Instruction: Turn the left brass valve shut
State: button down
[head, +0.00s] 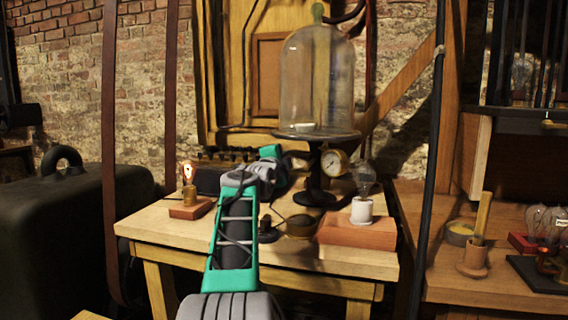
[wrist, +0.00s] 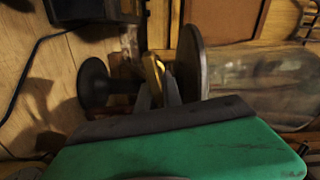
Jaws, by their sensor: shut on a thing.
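The brass valve (wrist: 152,72) shows in the wrist view as a narrow yellow piece beside the stand's column, between its dark round plate (wrist: 194,62) and its dark foot (wrist: 95,84). My gripper (wrist: 159,88) is shut on the brass valve, with its dark fingers around it. The fingers hide part of the valve, and its exact angle is hard to tell. In the head view my green and grey arm reaches to the left side of the pump stand (head: 316,180); the valve and fingertips are not clear there.
A glass bell jar (head: 318,75) stands on the plate, above a round gauge (head: 335,162). A lit bulb (head: 189,173) stands left on the wooden table (head: 150,222); an unlit bulb (head: 364,178) stands right on a reddish block (head: 357,234). A black cable (wrist: 38,60) lies nearby.

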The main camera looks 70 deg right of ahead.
jog(key=shift+f+m+b, duration=0.55)
jog(key=shift+f+m, duration=0.05)
jog(key=shift+m, duration=0.7)
jog(key=c, duration=1.5)
grip_release()
jog(key=shift+r, duration=0.2)
jog(key=s+a, duration=0.1)
jog(key=a, duration=0.6)
jog(key=shift+a, duration=0.4)
jog(key=shift+s, duration=0.15)
